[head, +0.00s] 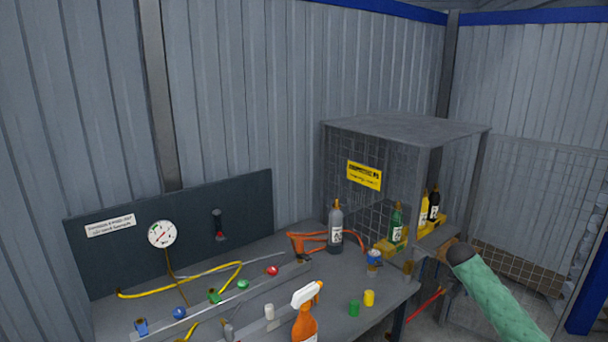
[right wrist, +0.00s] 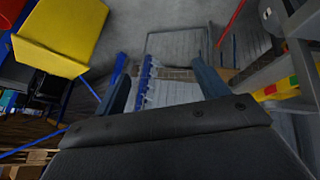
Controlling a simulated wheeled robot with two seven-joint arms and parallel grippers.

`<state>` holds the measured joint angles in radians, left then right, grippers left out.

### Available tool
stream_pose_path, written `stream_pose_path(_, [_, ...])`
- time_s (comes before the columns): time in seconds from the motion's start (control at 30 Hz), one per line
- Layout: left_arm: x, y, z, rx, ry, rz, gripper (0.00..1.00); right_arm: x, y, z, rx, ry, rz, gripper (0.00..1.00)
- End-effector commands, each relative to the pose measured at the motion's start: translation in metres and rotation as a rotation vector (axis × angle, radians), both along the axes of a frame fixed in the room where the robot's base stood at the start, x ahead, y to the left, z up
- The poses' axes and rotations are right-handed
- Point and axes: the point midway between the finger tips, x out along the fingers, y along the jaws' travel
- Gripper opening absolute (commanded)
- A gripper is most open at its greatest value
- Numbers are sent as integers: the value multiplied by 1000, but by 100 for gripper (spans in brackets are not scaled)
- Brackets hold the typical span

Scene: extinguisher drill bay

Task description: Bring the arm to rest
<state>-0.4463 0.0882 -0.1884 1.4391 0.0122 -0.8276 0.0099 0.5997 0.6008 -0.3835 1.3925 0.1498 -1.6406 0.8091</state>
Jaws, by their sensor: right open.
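My right gripper (right wrist: 164,82) shows in the right wrist view with its two dark fingers spread apart and nothing between them. Beyond the fingers are grey floor and metal panels, out of focus and tilted. In the head view a green arm link with a black end (head: 490,288), which seems to be my right arm, comes in from the lower right, beside the bench's right end. Its gripper cannot be made out there. My left gripper is in neither view.
The bench (head: 255,312) holds an orange spray bottle (head: 305,318), a grey bottle (head: 335,232), several coloured caps and hoses. A mesh cabinet (head: 385,150) with more bottles stands at the bench's right rear. In the right wrist view a yellow panel (right wrist: 62,35) is at upper left.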

Motion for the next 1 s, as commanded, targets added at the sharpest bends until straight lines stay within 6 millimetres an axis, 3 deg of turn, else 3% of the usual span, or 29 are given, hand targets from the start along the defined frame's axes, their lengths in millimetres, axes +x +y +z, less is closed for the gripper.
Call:
stream_pose_path(0.27, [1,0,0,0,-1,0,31,-54,-7,-111,-23,93,140,73])
stream_pose_path(0.47, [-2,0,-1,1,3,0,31,-111,-13,-196,-41,168,268,73])
stream_pose_path(0.7, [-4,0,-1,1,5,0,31,-193,-20,-288,-60,257,421,73])
stream_pose_path(1.0, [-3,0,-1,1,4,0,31,-312,-28,-383,-77,363,616,73])
